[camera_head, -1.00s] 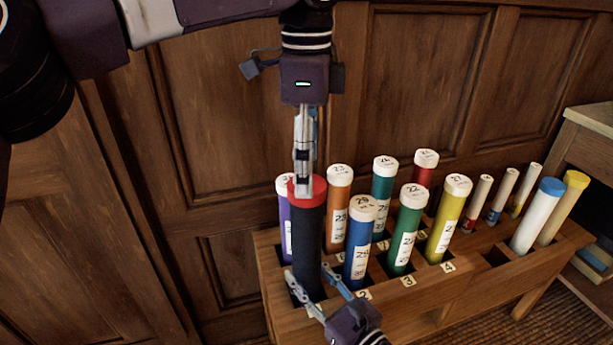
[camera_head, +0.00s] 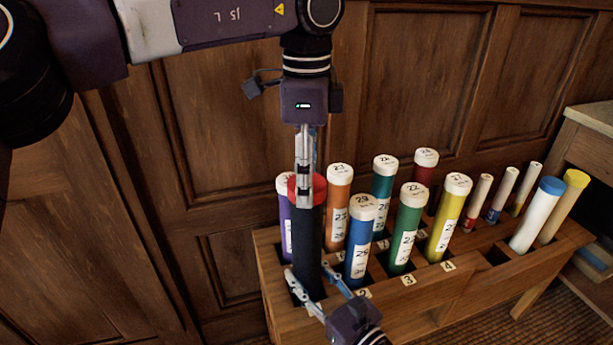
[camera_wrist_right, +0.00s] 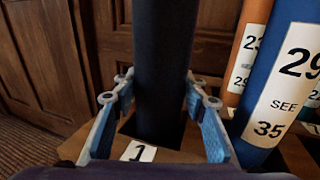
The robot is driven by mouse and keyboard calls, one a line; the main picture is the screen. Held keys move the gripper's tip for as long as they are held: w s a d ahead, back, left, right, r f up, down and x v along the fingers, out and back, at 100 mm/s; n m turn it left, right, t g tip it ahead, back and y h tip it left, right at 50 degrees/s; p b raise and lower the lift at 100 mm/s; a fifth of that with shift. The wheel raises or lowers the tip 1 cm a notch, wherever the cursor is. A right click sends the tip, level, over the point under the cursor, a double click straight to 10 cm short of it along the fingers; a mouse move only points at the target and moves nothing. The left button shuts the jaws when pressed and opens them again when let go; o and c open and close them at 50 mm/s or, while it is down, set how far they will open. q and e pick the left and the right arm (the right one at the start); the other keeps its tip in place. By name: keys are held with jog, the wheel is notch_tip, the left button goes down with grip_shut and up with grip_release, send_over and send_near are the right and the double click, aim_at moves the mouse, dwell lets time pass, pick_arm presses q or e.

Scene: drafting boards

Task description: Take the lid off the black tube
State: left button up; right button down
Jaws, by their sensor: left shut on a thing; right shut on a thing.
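The black tube (camera_head: 309,240) stands upright in the front left slot of a wooden rack, by the label 1. Its red lid (camera_head: 319,187) is on its top end. My left gripper (camera_head: 304,198) comes down from above and is shut on the red lid, its fingers covering part of it. My right gripper (camera_head: 308,276) is shut around the lower part of the black tube, just above the rack. In the right wrist view the black tube (camera_wrist_right: 165,50) rises between the right gripper's fingers (camera_wrist_right: 156,90).
The wooden rack (camera_head: 450,300) holds several other capped tubes. A blue tube (camera_head: 359,240) stands close right of the black one, with orange and purple tubes behind. A panelled wooden wall (camera_head: 420,70) is behind. A cabinet (camera_head: 590,130) stands at the right.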

pick_arm(q)
jog(key=shift+r, duration=0.1)
jog(key=shift+c, duration=0.5)
jog(key=shift+r, duration=0.2)
jog(key=shift+r, duration=0.9)
jog(key=shift+r, duration=2.05)
jog(key=shift+c, duration=0.2)
pick_arm(e)
jog(key=c, duration=1.1)
grip_release()
